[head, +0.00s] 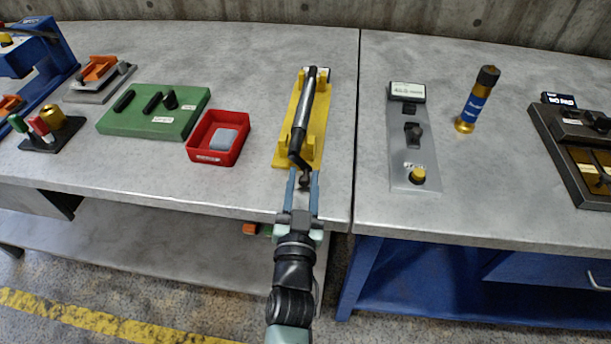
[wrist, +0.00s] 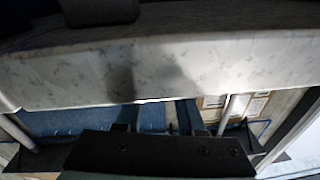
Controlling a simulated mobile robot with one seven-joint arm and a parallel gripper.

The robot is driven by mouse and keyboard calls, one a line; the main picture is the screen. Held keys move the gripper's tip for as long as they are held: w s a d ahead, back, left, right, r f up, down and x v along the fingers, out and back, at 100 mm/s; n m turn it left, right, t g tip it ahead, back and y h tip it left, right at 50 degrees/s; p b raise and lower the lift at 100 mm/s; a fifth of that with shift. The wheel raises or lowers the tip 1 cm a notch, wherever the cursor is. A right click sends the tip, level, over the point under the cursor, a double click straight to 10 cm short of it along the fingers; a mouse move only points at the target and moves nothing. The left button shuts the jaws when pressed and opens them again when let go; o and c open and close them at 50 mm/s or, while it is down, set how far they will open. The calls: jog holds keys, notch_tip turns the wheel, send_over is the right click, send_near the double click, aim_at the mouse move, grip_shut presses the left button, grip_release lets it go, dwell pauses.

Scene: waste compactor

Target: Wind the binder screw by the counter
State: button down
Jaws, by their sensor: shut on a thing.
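The binder screw is a dark grey rod (head: 305,108) lying lengthwise on a yellow base (head: 280,149) near the bench's front edge. A black crank (head: 296,158) bends off its near end. In the head view my gripper (head: 303,180) reaches up from below, over the bench edge, with its fingers around the small dark crank handle (head: 305,179). It is shut on that handle. A grey panel to the right bears a small white display (head: 406,90), apparently the counter; its reading is too small to tell. The wrist view shows neither screw nor handle clearly.
A red tray (head: 198,153) with a grey block and a green board (head: 140,124) stand left. A yellow knob (head: 418,175) sits on the grey panel. A blue-and-gold cylinder (head: 474,104) stands further right. The bench edge (wrist: 230,62) fills much of the wrist view.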

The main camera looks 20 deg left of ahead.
jog(key=shift+r+m, duration=0.2)
jog(key=shift+m, duration=0.2)
dwell(0.3)
jog(key=c, duration=0.7)
grip_release()
jog(key=shift+f, duration=0.1)
jog(key=shift+s+d+f, duration=0.1)
jog(key=shift+s+f, duration=0.1)
jog(key=shift+s, duration=0.25)
jog(key=v, duration=1.2)
jog(key=shift+r+b, duration=0.2)
jog(key=shift+b, duration=0.15)
